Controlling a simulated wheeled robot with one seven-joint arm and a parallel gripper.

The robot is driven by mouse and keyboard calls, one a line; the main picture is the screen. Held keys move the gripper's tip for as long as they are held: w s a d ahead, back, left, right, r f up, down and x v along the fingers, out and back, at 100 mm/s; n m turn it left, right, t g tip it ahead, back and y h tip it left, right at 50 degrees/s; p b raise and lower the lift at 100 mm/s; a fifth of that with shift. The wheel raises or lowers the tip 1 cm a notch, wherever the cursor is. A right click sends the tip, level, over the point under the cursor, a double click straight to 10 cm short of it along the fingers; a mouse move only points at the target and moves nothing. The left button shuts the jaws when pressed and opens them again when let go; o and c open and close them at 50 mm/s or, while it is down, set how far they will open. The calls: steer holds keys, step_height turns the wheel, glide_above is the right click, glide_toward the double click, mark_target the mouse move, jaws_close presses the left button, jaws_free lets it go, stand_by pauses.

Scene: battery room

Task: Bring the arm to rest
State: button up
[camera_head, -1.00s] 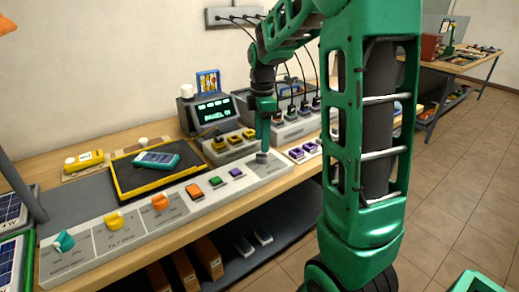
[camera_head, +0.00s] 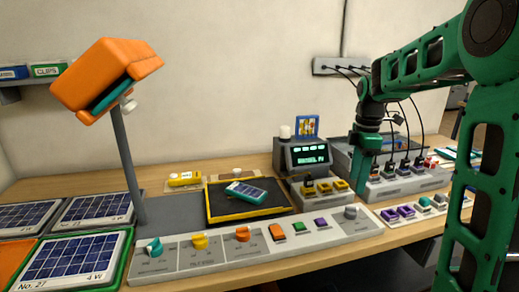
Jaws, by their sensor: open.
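My green arm comes in from the right edge, with its forearm reaching left and its wrist bent down. My gripper (camera_head: 363,193) points downward just behind and above the grey knob (camera_head: 351,212) at the right end of the control strip (camera_head: 205,262). It is open, with nothing seen between its fingers. The fingers are small and seen edge-on, so I cannot tell whether they touch anything.
An orange-headed lamp (camera_head: 108,80) stands at the left by solar panels (camera_head: 75,262). A yellow-rimmed tray (camera_head: 222,218) holds a teal device (camera_head: 246,192). A display (camera_head: 308,155) and cabled battery chargers (camera_head: 400,187) stand close to my gripper. The air above the bench's middle is clear.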

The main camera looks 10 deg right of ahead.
steer(key=s+a+f+m, duration=0.1)
steer(key=s+f+m, duration=0.2)
steer(key=s+m, duration=0.7)
steer(key=s+a+f+m, duration=0.1)
steer(key=s+f+m, duration=0.2)
steer(key=s+m, duration=0.7)
steer(key=s, duration=0.9)
steer(key=shift+s+a, duration=0.25)
steer(key=shift+f, duration=0.1)
steer(key=shift+w+f, duration=0.25)
steer(key=shift+w, duration=0.35)
